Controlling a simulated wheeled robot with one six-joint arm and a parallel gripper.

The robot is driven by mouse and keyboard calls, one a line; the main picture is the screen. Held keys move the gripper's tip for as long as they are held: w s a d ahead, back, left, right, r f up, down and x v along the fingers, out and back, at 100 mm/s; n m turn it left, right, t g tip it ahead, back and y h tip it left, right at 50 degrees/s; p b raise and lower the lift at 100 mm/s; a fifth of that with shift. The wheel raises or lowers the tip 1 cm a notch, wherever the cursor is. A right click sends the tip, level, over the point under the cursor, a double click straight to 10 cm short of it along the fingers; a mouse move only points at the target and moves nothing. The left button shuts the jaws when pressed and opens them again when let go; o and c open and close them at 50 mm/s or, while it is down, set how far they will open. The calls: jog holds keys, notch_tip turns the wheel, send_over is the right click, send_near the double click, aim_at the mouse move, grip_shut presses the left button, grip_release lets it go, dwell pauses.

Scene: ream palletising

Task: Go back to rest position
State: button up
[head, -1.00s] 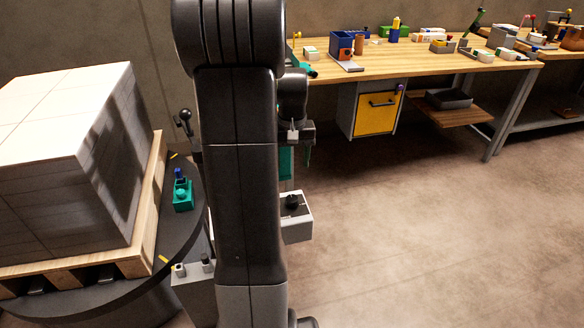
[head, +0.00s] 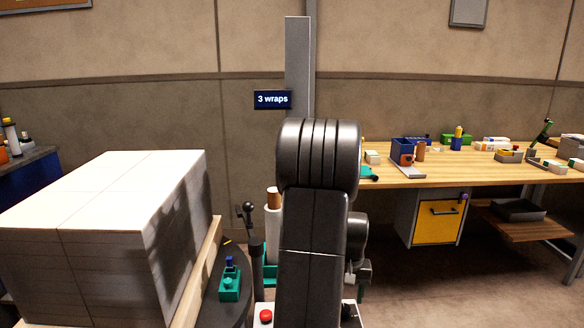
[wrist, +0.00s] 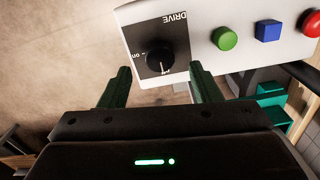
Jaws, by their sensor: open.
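My gripper (wrist: 160,72) is open in the wrist view, its two dark green fingers apart with nothing between them. Just beyond the fingertips is a black DRIVE knob (wrist: 160,59) on a white control panel (wrist: 203,62). The knob shows in the gap, clear of both fingers. In the head view my dark arm stands upright in the middle and hides most of the panel. My wrist shows at its right side; the fingertips cannot be made out there.
The panel carries a green button (wrist: 224,39), a blue square button (wrist: 268,31) and a red button (wrist: 312,22). At left a stack of reams (head: 110,225) sits on a pallet beside the dark turntable (head: 232,308). A workbench (head: 460,172) stands at right.

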notch_tip(320, 180, down, 4)
jog(key=shift+f, duration=0.1)
dwell(0.4)
notch_tip(320, 180, up, 14)
jog(key=r+p, duration=0.1)
jog(key=p, duration=0.1)
notch_tip(320, 180, down, 15)
jog(key=shift+r+b, duration=0.1)
jog(key=shift+b, duration=1.1)
jog(key=m, duration=0.4)
jog(key=shift+m, duration=0.3)
jog(key=m+b, duration=0.1)
jog(key=m, duration=0.3)
jog(key=shift+m, duration=0.3)
jog(key=m+b, duration=0.1)
jog(key=m, duration=0.4)
jog(key=shift+m+b, duration=0.5)
jog(key=shift+m, duration=1.5)
